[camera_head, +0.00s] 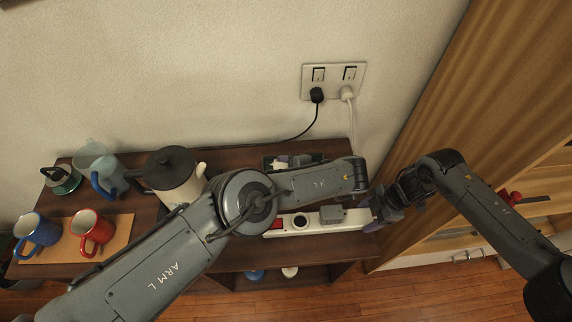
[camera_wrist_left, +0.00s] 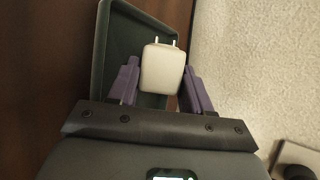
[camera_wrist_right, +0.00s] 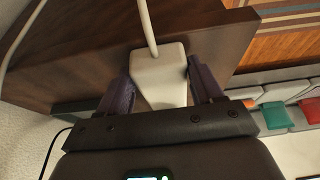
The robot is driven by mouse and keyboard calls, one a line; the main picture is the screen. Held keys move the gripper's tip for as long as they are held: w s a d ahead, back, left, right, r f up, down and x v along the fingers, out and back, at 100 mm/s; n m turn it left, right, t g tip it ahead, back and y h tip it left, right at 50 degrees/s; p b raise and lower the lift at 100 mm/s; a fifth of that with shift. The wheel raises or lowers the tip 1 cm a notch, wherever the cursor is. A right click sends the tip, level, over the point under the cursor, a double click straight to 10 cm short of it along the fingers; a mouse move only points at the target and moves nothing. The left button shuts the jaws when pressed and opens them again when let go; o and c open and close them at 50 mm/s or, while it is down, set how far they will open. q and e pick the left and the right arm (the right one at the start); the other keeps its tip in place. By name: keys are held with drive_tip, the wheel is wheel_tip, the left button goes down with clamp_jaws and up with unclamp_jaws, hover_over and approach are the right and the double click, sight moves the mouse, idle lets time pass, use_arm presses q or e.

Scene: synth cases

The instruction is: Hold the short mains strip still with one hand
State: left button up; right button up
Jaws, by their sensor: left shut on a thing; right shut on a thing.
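The short white mains strip (camera_head: 311,224) lies on the dark table, with a red switch (camera_head: 276,226) at its left and a grey plug block (camera_head: 332,214) seated on it. My right gripper (camera_wrist_right: 160,68) is at the strip's right end. It is shut on a white block with a white cord, which appears to be that end of the strip. My left gripper (camera_wrist_left: 162,68) is shut on a white two-pin charger (camera_wrist_left: 163,72), pins away from the palm, over a dark tray (camera_wrist_left: 118,45). In the head view my left arm hides part of the tray (camera_head: 268,161) and the left fingers.
A wall socket plate (camera_head: 333,81) carries a black plug and a white plug. A kettle (camera_head: 174,178), a glass jug (camera_head: 97,167), a blue mug (camera_head: 36,231) and a red mug (camera_head: 91,229) stand at the left. A wooden panel (camera_head: 440,90) rises at the right.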

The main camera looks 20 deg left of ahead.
use_arm(q)
drive_tip(key=o, duration=1.2)
drive_tip(key=shift+s+d+r, duration=0.1)
drive_tip(key=shift+d+r, duration=0.15)
drive_tip(key=shift+d, duration=0.15)
drive_tip(key=v, duration=0.6)
drive_tip(key=shift+s+r, duration=0.2)
use_arm(e)
drive_tip(key=o, duration=1.3)
drive_tip(key=shift+c, duration=0.2)
